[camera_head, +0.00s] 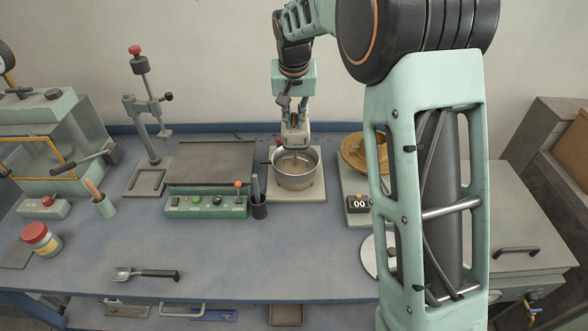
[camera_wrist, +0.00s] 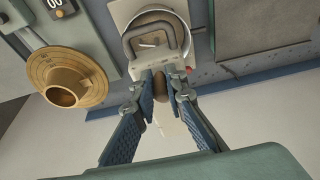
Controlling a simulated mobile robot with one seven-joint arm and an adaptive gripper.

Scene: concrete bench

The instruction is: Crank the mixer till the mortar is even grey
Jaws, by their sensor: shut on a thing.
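The mixer stands at the back middle of the bench: a pale head (camera_head: 295,136) above a steel bowl (camera_head: 296,180) on a light base (camera_head: 313,193). In the wrist view its bowl (camera_wrist: 128,44) shows at the top, with a paddle frame across it. The mortar (camera_head: 297,160) inside looks beige-grey; its evenness is too small to judge. My gripper (camera_head: 293,104) is above the mixer head. In the wrist view my gripper (camera_wrist: 161,82) is shut on the brown crank knob (camera_wrist: 160,86), with a blue finger on each side.
A scoop (camera_head: 145,273) lies at the front left; the front middle is clear.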

